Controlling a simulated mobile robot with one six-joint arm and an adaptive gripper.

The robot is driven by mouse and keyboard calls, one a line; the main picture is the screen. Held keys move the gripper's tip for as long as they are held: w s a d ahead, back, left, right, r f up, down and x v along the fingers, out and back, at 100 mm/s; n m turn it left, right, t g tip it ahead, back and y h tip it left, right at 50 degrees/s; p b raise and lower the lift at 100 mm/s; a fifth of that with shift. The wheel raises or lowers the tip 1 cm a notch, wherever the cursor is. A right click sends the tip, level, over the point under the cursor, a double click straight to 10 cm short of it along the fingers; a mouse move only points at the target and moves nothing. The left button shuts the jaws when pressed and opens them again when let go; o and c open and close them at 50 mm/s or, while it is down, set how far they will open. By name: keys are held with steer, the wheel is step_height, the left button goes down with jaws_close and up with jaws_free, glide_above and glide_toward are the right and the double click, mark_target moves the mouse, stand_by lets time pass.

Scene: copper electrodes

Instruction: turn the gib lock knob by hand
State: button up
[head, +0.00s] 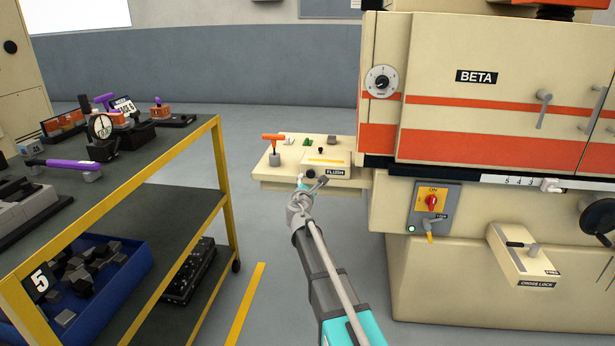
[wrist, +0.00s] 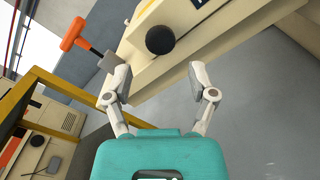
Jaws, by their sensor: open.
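A round black knob (wrist: 160,40) sticks out from the front of a cream block in the wrist view, ahead of my fingers and roughly centred between them. It also shows in the head view as a small dark ball (head: 310,174) on the side table's front, left of a FLUSH label. I cannot read any gib lock label, so I cannot tell for sure that this is the gib lock knob. My gripper (wrist: 160,78) is open and empty, its two fingers spread wide apart. In the head view my gripper (head: 311,184) is at the table's front edge.
An orange-handled tool (wrist: 76,32) stands close to my left finger in the wrist view. A yellow-framed cart (head: 165,155) with tools stands on the left. The BETA machine (head: 440,130) fills the right, with a CROSS LOCK box (head: 523,255). Open floor lies between.

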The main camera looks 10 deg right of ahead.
mark_target(310, 174)
steer(key=shift+x, duration=2.8)
steer(key=shift+w+d, duration=0.2)
steer(key=shift+w, duration=0.15)
steer(key=c, duration=0.9)
steer(key=shift+o, duration=0.2)
